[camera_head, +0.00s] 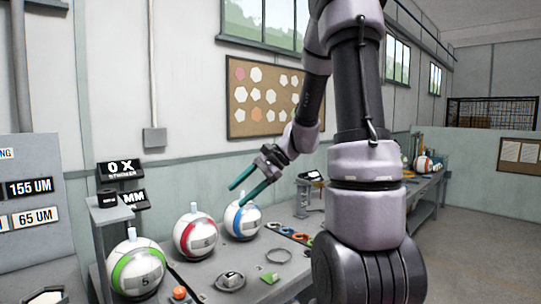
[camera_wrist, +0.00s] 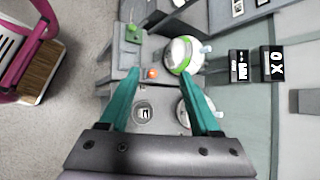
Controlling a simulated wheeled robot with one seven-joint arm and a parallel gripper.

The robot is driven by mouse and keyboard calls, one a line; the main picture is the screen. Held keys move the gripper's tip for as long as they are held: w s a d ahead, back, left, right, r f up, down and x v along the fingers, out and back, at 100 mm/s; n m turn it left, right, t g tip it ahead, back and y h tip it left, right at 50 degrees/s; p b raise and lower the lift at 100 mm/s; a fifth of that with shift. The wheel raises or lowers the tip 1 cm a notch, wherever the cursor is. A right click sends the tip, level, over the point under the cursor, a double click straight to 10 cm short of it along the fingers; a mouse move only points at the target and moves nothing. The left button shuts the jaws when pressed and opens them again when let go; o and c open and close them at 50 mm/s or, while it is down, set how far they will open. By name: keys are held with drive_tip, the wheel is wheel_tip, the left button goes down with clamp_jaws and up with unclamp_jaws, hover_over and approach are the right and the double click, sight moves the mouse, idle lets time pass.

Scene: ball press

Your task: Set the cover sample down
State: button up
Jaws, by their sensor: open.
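My gripper (camera_head: 238,195) is open, its two teal fingers apart, above the bench near the blue-banded ball (camera_head: 242,220). In the wrist view the space between the fingers is empty. A small grey piece with a white patch (camera_head: 230,281) lies on the bench top; in the wrist view a small white-and-dark piece (camera_wrist: 143,113) lies on the bench between the fingers, below them. I cannot tell for sure which piece is the cover sample.
A red-banded ball (camera_head: 196,236) and a green-banded ball (camera_head: 136,268) stand in the row with the blue one. A thin dark ring (camera_head: 279,255) lies on the bench (camera_head: 255,262). Black number displays (camera_head: 120,169) stand behind. A pink-framed stool (camera_wrist: 30,60) stands on the floor.

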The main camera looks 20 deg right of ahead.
drive_tip(key=s+r+n+t+h, duration=0.2)
drive_tip(key=s+r+n+h, duration=0.1)
drive_tip(key=s+r, duration=0.3)
drive_tip(key=s+d+r+n+t+h, duration=0.1)
drive_tip(key=s+r+n+h, duration=0.3)
drive_tip(key=s, duration=0.6)
wheel_tip(320, 180, up, 3)
drive_tip(key=shift+s+d+f+n+t, duration=0.15)
drive_tip(key=shift+s+d+n+t, duration=0.15)
drive_tip(key=shift+n+t, duration=0.25)
